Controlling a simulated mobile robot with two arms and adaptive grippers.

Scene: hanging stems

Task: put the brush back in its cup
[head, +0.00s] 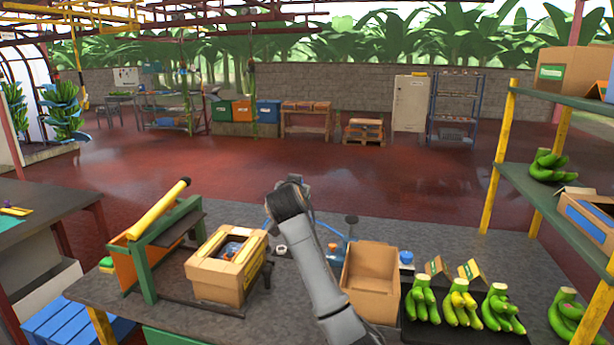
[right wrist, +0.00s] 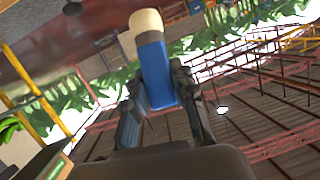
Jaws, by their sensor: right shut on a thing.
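In the right wrist view my right gripper (right wrist: 156,88) is shut on a brush with a blue handle (right wrist: 156,72) and a cream end (right wrist: 146,21). The brush sticks out beyond the fingertips, slightly tilted in that picture. In the head view my right arm rises over the middle of the bench; its fingers and the brush are hidden behind it. I cannot make out the brush's cup for certain; a small blue-and-white container (head: 406,258) stands right of the open carton. My left gripper is not in view.
The bench (head: 245,325) holds an orange-and-green frame with a yellow roller (head: 158,208), a cardboard box (head: 222,285) and an open empty carton (head: 371,270). Several banana bunches (head: 462,307) sit on a black mat at the right. A yellow-posted shelf (head: 500,160) stands right of the bench.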

